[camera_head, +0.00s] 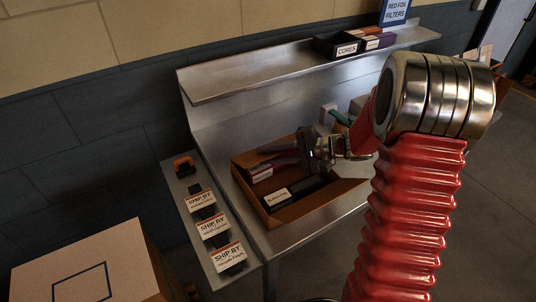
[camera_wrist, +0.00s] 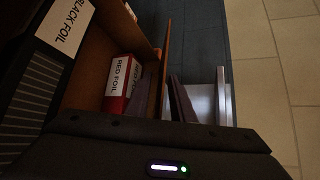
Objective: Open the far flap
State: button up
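An open brown carton (camera_head: 275,222) stands on the steel bench. Its far flap (camera_wrist: 167,50) shows as a thin, nearly edge-on brown panel in the wrist view, roughly upright. My gripper (camera_head: 272,153) reaches in from the right at the carton's far side. In the wrist view, its two dark fingers (camera_wrist: 161,96) stand apart, one on each side of the panel; whether either touches it I cannot tell. A red foil box (camera_wrist: 122,80) and a black foil box (camera_wrist: 58,40) lie inside the carton. In the head view my gripper hides part of the far edge.
A shelf (camera_head: 260,72) behind the carton holds boxes, including one marked cores (camera_head: 338,47). Several ship-by cards (camera_head: 213,227) stand on a narrow ledge to the left. A closed carton (camera_head: 85,270) is at lower left.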

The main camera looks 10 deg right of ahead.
grip_shut()
jog(key=shift+f, duration=0.1)
dwell(1.2)
jog(key=shift+s+a, duration=0.15)
